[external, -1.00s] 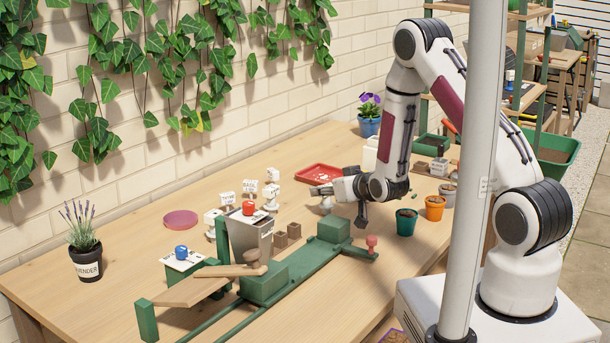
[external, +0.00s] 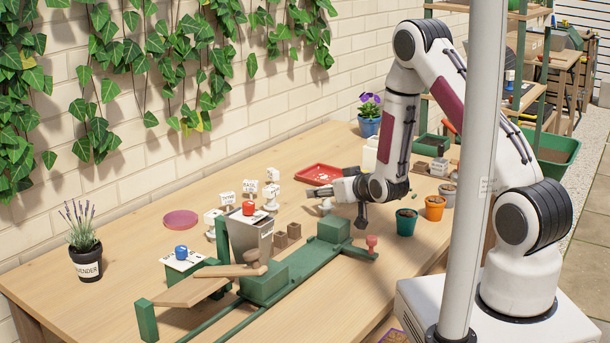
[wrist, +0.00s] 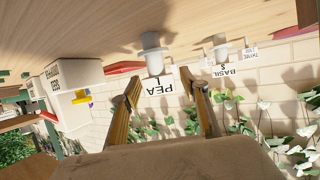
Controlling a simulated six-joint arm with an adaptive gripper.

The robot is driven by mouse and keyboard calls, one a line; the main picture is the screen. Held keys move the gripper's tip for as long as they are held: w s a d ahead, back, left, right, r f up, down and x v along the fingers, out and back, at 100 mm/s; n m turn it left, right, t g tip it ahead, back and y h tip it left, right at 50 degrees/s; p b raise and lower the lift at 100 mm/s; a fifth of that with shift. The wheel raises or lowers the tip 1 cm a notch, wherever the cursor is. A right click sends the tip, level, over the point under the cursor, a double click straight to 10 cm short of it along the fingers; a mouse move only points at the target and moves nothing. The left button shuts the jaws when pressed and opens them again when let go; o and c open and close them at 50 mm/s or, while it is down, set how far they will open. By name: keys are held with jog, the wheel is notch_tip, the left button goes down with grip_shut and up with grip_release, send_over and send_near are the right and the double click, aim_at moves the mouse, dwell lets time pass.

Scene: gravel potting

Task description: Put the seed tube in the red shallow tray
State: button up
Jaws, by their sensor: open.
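A white tube-like piece with a PEA label (wrist: 152,48) stands just beyond my open fingers in the wrist view, which is turned upside down. My gripper (external: 320,190) is low over the table; its two tan fingers are spread in the wrist view (wrist: 165,88), with the PEA label between their tips. Whether they touch it cannot be told. In the external view a white piece (external: 325,206) shows under the gripper. The red shallow tray (external: 312,176) lies just behind the gripper, partly hidden by it, with pale marks inside.
White labelled pieces, BASIL (external: 250,187) and THYME (external: 228,198), stand to the left. A green rail fixture (external: 300,262) with a grey hopper (external: 250,240) fills the front. A teal pot (external: 405,222) and an orange pot (external: 434,208) stand right. A pink disc (external: 181,219) lies far left.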

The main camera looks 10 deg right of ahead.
jog(key=shift+r, duration=0.15)
jog(key=shift+v, duration=3.7)
jog(key=shift+d, duration=0.1)
jog(key=s+d+r+m+g+h, duration=0.1)
jog(key=s+d+r+g+h, duration=0.1)
jog(key=s+d+r, duration=0.35)
jog(key=s+d+r+m+g+h, duration=0.1)
jog(key=s+d+r, duration=0.1)
jog(key=d+r, duration=0.6)
jog(key=s+d+r+m+g+h, duration=0.1)
jog(key=s+d+r+g, duration=0.1)
jog(key=s, duration=0.9)
jog(key=s+d+r+m+g+h, duration=0.1)
jog(key=s+d+r, duration=0.4)
jog(key=s, duration=0.7)
jog(key=shift+s+r+g, duration=0.25)
jog(key=shift+r+g, duration=0.1)
jog(key=shift+g, duration=0.05)
